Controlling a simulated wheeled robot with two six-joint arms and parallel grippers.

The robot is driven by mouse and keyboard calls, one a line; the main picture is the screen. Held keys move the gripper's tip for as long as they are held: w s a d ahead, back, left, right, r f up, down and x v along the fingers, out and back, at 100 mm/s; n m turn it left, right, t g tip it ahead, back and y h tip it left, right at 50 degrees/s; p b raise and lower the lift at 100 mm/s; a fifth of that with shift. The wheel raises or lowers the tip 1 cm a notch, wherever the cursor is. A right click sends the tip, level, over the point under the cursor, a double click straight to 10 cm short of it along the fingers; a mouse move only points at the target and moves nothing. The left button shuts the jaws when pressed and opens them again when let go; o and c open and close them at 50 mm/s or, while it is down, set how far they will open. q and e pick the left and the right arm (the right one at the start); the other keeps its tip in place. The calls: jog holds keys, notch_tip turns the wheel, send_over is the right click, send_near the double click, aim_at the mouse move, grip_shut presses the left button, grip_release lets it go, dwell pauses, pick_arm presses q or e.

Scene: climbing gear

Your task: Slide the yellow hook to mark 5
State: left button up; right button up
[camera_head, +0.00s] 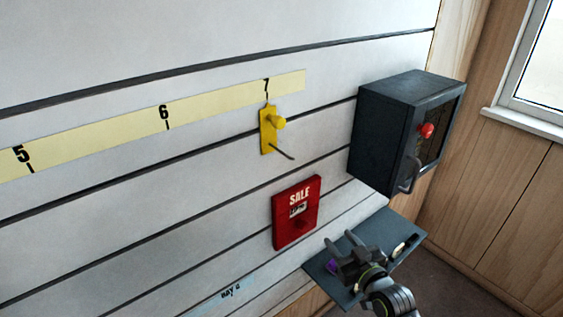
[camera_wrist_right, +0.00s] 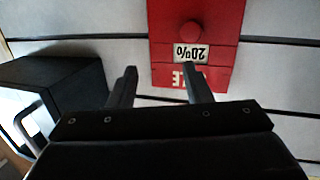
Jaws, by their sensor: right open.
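The yellow hook (camera_head: 268,130) is on the slatted white wall, with its top just under mark 7 of the pale yellow number strip (camera_head: 215,105). It has a round yellow knob and a dark prong pointing down right. Mark 5 (camera_head: 22,157) is at the strip's left end and mark 6 lies between. My right gripper (camera_head: 342,243) is open and empty, below and to the right of the hook, near the red sign. In the right wrist view its two fingers (camera_wrist_right: 160,88) stand apart in front of the wall. The hook is not in that view. My left gripper is not in view.
A red SALE sign (camera_head: 284,228) with a knob hangs below the hook; it also shows in the right wrist view (camera_wrist_right: 222,18). A dark box (camera_head: 378,135) with a red knob juts out at right. A grey shelf (camera_head: 376,231) lies beneath. The wall left of the hook is clear.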

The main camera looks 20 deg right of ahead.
jog(key=s+a+r+n+t+y, duration=0.2)
jog(key=a+r+t+y, duration=0.15)
jog(key=r, duration=1.05)
jog(key=n+y, duration=0.2)
jog(key=y, duration=0.1)
send_near(282, 126)
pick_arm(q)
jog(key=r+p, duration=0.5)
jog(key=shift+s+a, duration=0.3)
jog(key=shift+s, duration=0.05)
pick_arm(e)
jog(key=shift+t, duration=0.35)
jog(key=x, duration=1)
jog(key=shift+w+a+f, duration=0.1)
jog(key=shift+w+a, duration=0.2)
jog(key=shift+w, duration=0.05)
grip_shut()
